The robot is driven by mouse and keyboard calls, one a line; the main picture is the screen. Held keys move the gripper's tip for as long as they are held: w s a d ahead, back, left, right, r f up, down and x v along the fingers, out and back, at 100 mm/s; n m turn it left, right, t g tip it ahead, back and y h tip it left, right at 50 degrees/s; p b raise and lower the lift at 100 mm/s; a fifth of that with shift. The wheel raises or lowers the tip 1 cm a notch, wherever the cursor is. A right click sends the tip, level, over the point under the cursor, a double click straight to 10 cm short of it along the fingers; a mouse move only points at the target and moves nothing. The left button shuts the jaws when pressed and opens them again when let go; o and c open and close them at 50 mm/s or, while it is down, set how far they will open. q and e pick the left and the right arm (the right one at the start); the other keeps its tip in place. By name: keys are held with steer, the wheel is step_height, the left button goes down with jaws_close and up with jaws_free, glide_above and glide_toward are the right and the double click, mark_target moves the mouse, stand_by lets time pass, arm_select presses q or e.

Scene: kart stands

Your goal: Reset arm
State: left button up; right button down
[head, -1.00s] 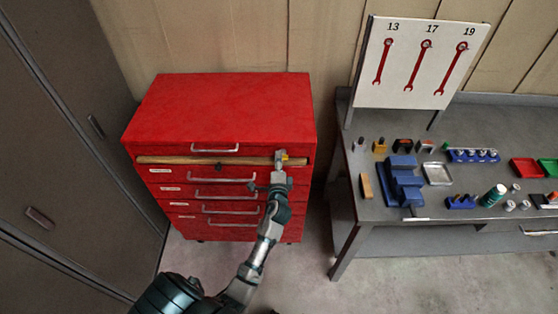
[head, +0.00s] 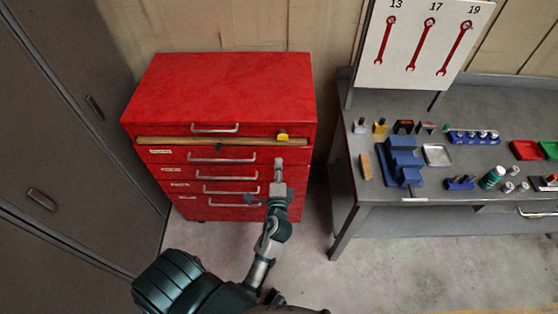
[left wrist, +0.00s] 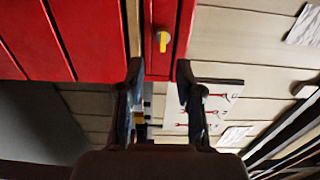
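My left gripper (head: 279,164) is in front of the right side of the red tool cabinet (head: 225,85), just below its wooden ledge (head: 190,141). In the left wrist view, the two fingers of the left gripper (left wrist: 160,68) stand apart with nothing held between them. A small yellow and dark object (head: 282,135) is at the right end of the ledge, above the fingertips and apart from them. It also shows in the left wrist view (left wrist: 163,41), beyond the fingers. My right gripper is in neither view.
A grey workbench (head: 400,205) stands to the right, with a blue fixture (head: 403,162), trays and small parts on it. A white wrench board (head: 418,50) stands behind. Dark lockers (head: 70,150) close off the left. The floor between cabinet and bench is free.

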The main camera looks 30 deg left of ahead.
arm_select(q)
steer(key=shift+f, duration=0.1)
stand_by(0.4)
steer(key=s+d+f+n+g+h, duration=0.1)
steer(key=s+d+f+g+h, duration=0.15)
steer(key=f, duration=0.95)
steer(key=s+d+f+g+h, duration=0.2)
steer(key=d+f+h, duration=0.15)
steer(key=f, duration=0.75)
steer(key=s+d+f+n+g+h, duration=0.1)
steer(key=s+d+f+g+h, duration=0.15)
steer(key=f, duration=0.95)
steer(key=s+f+n+g, duration=0.2)
steer(key=s+f, duration=0.5)
steer(key=s, duration=0.3)
steer(key=s+a+f+n+g+h, duration=0.1)
steer(key=s+f+n+g, duration=0.1)
steer(key=s+f, duration=0.5)
steer(key=s+f+n+g, duration=0.3)
steer(key=s+f, duration=0.5)
steer(key=s, duration=0.6)
steer(key=shift+s+a, duration=0.3)
